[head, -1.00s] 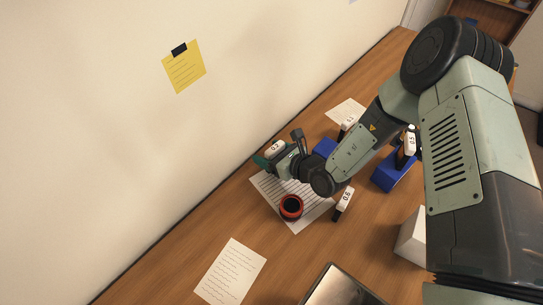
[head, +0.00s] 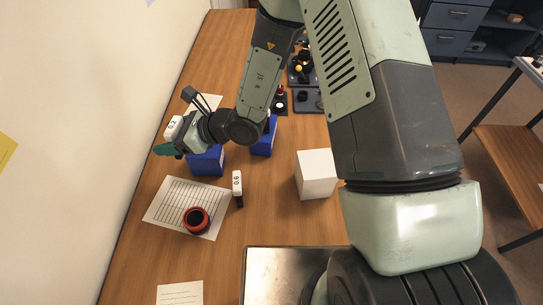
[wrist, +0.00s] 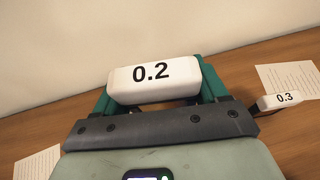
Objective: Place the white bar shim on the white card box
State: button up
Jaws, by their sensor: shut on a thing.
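My gripper (head: 168,146) has green fingers and is shut on a white bar shim (head: 174,128) marked 0.2. In the wrist view the bar (wrist: 152,80) lies crosswise between the two green fingers, its number facing the camera. In the head view my gripper is at the left, near the wall and beyond the lined sheet, apparently above the table. The white card box (head: 316,174) stands on the table to the right of my gripper and nearer the camera, with a clear top. There is a wide gap between the bar and the box.
Blue blocks (head: 206,161) stand close to my gripper. A 0.6 piece (head: 238,188) stands between the lined sheet (head: 163,207) and the box. A red-and-black ring (head: 196,220) sits on the sheet. A metal tray (head: 285,270) is in front. A 0.3 piece (wrist: 281,100) shows in the wrist view.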

jog(key=w+d+r+m+t, duration=0.1)
jog(key=w+d+r, duration=0.1)
jog(key=d, duration=0.7)
jog(key=w+d+r, duration=0.2)
jog(key=d+r, duration=0.1)
jog(key=d, duration=0.6)
jog(key=m+t+h, duration=0.1)
jog(key=m+t, duration=0.1)
send_over(312, 161)
notch_tip(312, 161, down, 7)
jog(key=shift+f, duration=0.15)
jog(key=o, duration=1.1)
jog(key=shift+c, duration=0.2)
